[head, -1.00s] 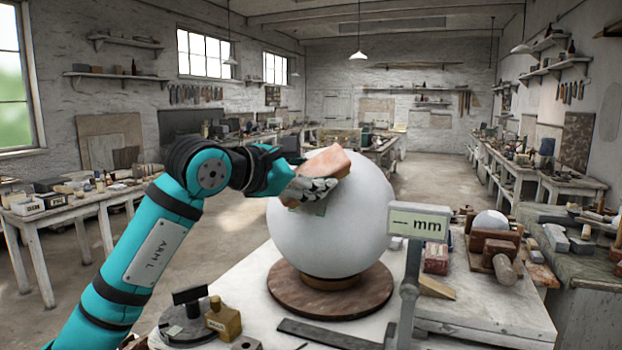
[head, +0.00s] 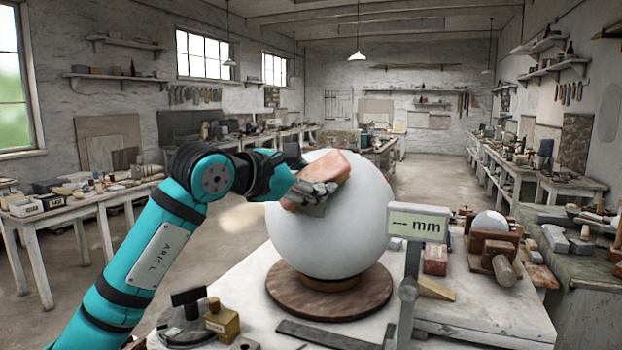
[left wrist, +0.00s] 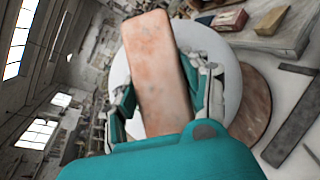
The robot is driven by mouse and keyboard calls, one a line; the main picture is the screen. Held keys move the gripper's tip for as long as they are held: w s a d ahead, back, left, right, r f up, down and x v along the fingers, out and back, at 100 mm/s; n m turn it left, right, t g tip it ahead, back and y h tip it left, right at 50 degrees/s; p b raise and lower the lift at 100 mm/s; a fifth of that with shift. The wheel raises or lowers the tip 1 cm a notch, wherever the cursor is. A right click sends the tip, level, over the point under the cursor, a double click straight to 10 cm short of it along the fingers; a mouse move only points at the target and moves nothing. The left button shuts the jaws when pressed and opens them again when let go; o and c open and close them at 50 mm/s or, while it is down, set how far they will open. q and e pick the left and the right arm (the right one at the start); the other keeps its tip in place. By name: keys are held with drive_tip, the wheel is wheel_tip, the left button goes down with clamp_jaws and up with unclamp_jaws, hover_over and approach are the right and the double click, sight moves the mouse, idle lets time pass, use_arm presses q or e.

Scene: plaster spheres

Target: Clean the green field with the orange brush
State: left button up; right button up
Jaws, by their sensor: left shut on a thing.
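The orange brush (head: 328,170), a long block with pale worn patches, is in my left gripper (head: 317,192). The gripper's grey fingers are shut on it, and it also shows between them in the left wrist view (left wrist: 156,62). The brush is at the upper left of a large white plaster sphere (head: 335,235), seemingly against it; exact contact is hidden. The rest of the field is hidden by brush and gripper. My right gripper is not in view.
The sphere stands on a round brown base (head: 328,303) on a pale table. A gauge reading "-- mm" (head: 418,224) stands at front right. A ruler (head: 325,334) and a brass block (head: 222,319) lie in front. Wooden blocks and a small ball (head: 490,222) are at right.

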use_arm(q)
drive_tip(key=shift+w+f, duration=0.1)
drive_tip(key=shift+w, duration=0.05)
drive_tip(key=shift+s+a+f+b, duration=0.2)
drive_tip(key=shift+a+f+b, duration=0.35)
drive_tip(key=shift+a+b, duration=0.4)
drive_tip(key=shift+d, duration=0.1)
